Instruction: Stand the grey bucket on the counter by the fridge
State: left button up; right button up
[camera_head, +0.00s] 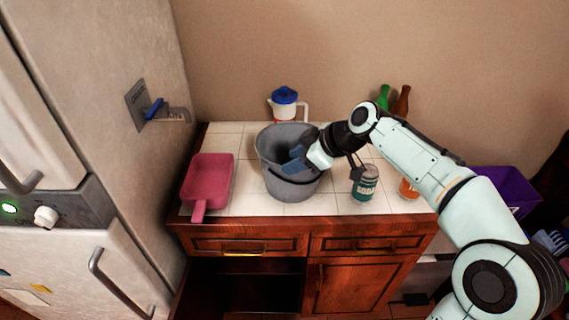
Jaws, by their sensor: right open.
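The grey bucket (287,188) stands upright on the white-tiled counter (240,205), right of the fridge (100,150). Its dark handle hangs down across its front. My right gripper (302,155) is open at the bucket's right rim, with its fingers over or inside the mouth. Whether the fingers touch the bucket is hard to tell. My left gripper is not in view.
A pink dustpan (208,182) lies left of the bucket. A blue-lidded pitcher (285,103) stands behind it. A teal can (364,183) and an orange item (408,189) stand at right, with green (383,97) and brown (402,102) bottles behind. A purple bin (510,185) is farther right.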

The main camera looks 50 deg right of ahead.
jog(key=v, duration=0.7)
jog(key=shift+f, duration=0.1)
dwell(0.4)
